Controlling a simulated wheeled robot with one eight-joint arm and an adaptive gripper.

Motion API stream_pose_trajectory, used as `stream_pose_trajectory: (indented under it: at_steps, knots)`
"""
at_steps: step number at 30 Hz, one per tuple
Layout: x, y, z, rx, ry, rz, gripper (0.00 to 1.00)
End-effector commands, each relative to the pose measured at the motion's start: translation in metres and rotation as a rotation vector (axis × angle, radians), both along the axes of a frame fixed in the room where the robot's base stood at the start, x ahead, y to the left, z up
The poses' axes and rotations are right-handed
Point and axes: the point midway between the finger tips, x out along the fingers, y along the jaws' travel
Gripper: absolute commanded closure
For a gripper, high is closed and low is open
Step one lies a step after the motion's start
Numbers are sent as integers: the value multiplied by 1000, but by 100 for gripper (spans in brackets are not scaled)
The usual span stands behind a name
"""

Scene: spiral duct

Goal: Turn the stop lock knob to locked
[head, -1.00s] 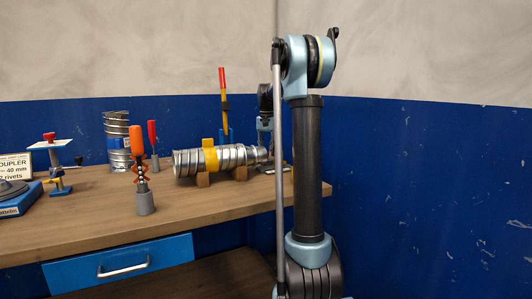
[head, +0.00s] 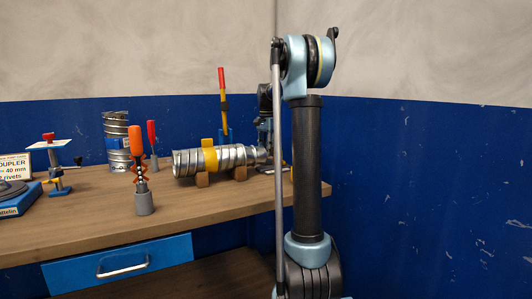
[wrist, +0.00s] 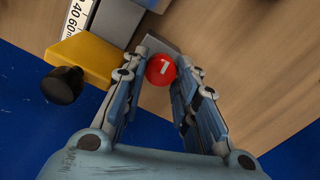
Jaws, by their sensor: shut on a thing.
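A black knob (wrist: 62,85) sticks out from the yellow block, left of and apart from my fingers. In the head view my gripper is mostly hidden behind my arm, at the right end of the spiral duct (head: 187,164). No lock marking is legible.
A scale strip (wrist: 75,17) lies beside the yellow block.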

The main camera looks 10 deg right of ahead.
Motion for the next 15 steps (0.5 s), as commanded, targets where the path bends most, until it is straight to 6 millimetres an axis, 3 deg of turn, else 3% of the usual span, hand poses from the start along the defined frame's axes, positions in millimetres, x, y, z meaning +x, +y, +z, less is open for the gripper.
stream_pose_trajectory:
  at_steps: [7,8,10,15]
  knots:
    - [2,1,1,2,-4,2,96]
    - [2,1,1,2,-4,2,70]
    - [2,1,1,2,-4,2,55]
    - [1,1,0,2,-2,2,52]
